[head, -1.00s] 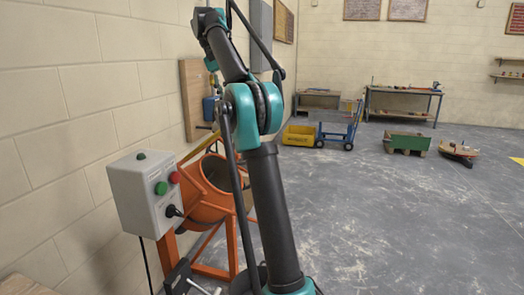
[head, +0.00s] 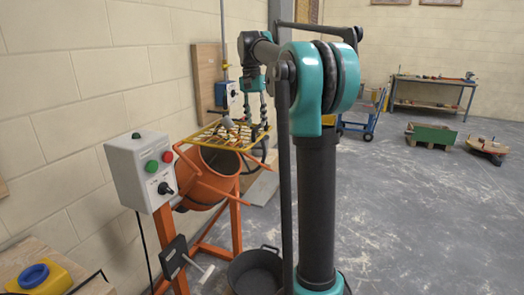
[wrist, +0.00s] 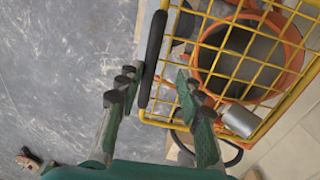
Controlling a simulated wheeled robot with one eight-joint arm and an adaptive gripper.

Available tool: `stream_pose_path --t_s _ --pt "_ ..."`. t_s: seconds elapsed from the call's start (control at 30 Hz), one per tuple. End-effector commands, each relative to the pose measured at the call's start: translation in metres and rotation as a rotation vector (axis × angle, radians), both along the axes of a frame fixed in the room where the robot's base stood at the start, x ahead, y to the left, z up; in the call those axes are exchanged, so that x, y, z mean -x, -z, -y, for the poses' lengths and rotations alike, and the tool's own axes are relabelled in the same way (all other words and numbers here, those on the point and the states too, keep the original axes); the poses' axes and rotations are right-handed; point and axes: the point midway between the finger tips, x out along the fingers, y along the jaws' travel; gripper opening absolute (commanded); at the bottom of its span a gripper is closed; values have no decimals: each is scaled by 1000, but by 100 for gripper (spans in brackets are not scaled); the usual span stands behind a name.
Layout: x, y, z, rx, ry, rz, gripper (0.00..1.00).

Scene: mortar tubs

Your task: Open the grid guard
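The grid guard (head: 213,133) is a yellow wire grid over the mouth of the orange mixer drum (head: 205,190). In the wrist view the guard (wrist: 262,80) fills the upper right, with the drum mouth behind its bars. A dark bar handle (wrist: 152,58) runs along the guard's left edge. My gripper (wrist: 157,78) is open, with one finger on each side of the handle in the picture; I cannot tell whether either touches it. In the head view my gripper (head: 256,112) points down at the guard's right end.
A grey control box (head: 140,170) with green and red buttons stands left of the drum. A black bucket (head: 255,272) sits on the floor below. A block wall bounds the left. A blue cart (head: 358,128) and a green tub (head: 432,134) stand farther right; floor between is open.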

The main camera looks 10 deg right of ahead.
Motion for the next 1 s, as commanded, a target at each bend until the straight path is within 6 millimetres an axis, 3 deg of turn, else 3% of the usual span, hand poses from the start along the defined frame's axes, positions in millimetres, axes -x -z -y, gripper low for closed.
stream_pose_path --t_s 0.3,0.6,0.8,1.0 --pt "8 56 10 1 1 -2 34" --pt "8 104 7 0 1 -1 34" --pt "8 120 1 -12 1 7 34" --pt "7 124 0 -15 1 10 34"
